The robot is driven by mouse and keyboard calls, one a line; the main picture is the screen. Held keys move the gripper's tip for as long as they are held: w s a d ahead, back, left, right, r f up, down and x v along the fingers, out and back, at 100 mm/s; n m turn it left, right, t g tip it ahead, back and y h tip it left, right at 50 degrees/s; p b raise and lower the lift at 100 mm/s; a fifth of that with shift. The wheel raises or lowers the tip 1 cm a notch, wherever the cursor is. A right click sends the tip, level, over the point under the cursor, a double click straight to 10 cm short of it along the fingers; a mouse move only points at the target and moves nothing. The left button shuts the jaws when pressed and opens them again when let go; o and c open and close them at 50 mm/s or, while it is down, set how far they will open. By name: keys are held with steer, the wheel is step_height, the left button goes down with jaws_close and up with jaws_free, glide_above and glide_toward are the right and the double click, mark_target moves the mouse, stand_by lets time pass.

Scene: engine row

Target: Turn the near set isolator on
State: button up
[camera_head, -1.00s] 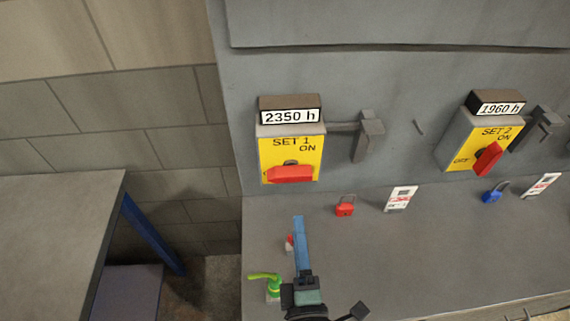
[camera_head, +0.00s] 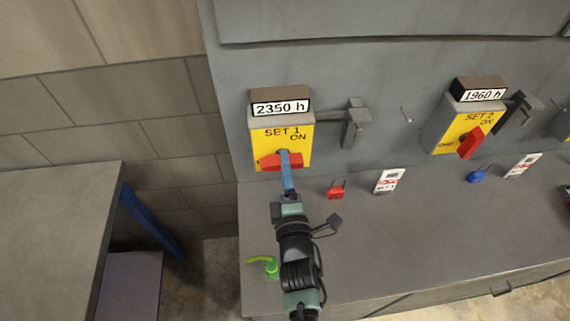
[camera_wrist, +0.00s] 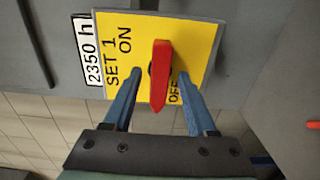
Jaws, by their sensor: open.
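The SET 1 isolator is a yellow plate (camera_head: 302,133) on the grey panel with a red handle (camera_head: 267,162). The handle lies level in the head view, along the OFF side; ON is printed at upper right. In the wrist view the red handle (camera_wrist: 160,85) stands between my two blue fingers, with OFF lettering beside its lower end. My gripper (camera_wrist: 159,77) is open around the handle, with a gap on each side. In the head view my gripper (camera_head: 286,156) covers the handle's middle. The SET 2 isolator (camera_head: 463,130) has a slanted red handle (camera_head: 470,143).
A grey bracket (camera_head: 355,124) sticks out right of SET 1. On the ledge (camera_head: 345,255) are a red padlock (camera_head: 336,190), a tag (camera_head: 389,181), a blue padlock (camera_head: 476,175), another tag (camera_head: 522,165) and a green-handled item (camera_head: 265,265). A grey table (camera_head: 60,230) stands at left.

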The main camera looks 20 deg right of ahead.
steer(key=shift+w, duration=0.2)
jaws_close()
steer(key=shift+m, duration=0.3)
steer(key=shift+m+p, duration=0.4)
steer(key=shift+m, duration=8.2)
